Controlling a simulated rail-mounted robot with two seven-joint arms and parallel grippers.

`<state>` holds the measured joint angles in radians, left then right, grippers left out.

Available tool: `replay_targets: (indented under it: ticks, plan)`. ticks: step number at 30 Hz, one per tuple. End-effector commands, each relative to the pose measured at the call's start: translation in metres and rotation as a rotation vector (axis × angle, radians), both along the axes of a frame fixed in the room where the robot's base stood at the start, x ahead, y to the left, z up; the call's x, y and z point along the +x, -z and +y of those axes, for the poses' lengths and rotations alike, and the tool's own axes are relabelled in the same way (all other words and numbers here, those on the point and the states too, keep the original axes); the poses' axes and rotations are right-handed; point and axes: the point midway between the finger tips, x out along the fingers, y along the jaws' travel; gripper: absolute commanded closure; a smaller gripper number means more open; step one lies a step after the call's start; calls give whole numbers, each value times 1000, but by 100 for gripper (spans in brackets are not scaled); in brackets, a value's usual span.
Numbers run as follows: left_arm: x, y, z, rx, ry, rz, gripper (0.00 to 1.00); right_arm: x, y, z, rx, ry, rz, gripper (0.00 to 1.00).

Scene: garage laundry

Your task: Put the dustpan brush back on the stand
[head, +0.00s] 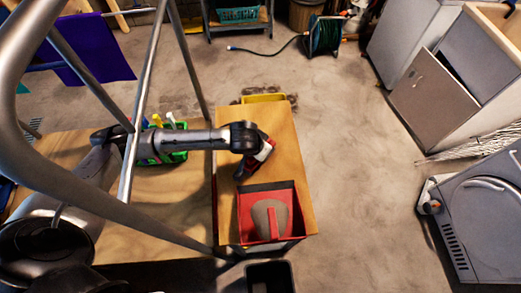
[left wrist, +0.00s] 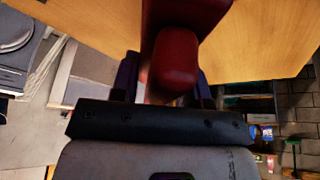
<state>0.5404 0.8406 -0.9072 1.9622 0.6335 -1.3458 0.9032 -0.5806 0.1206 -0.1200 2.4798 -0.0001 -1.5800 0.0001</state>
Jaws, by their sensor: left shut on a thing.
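The dustpan brush (head: 265,150) has a red body and sits over the wooden tabletop in the head view. My left gripper (head: 255,160) is shut on it, seen from above and partly hidden by its own wrist. In the left wrist view the brush's dark red rounded handle (left wrist: 175,65) lies between the two fingers of my left gripper (left wrist: 166,82). I cannot tell which part is the stand. My right gripper is not in view.
The narrow wooden table (head: 285,135) has bare wood around the brush. A yellow container (head: 264,98) is at its far end and a black bin (head: 270,277) at its near end. Green-edged goods (head: 172,155) stand to the left. The floor to the right is open.

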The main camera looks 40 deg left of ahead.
Motion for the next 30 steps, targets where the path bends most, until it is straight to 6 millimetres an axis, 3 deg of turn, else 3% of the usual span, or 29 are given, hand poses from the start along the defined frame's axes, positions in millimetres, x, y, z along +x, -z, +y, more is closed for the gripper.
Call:
replay_targets:
  ticks: [11, 12, 20, 30]
  plan:
    - [0, 3, 0, -1, -1, -1, 100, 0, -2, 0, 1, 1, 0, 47]
    - [0, 4, 0, -1, -1, 0, 57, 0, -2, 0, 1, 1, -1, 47]
    - [0, 4, 0, -1, -1, -1, 33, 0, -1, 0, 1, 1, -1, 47]
    - [-1, -3, 0, 0, 0, -2, 33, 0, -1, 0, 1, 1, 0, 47]
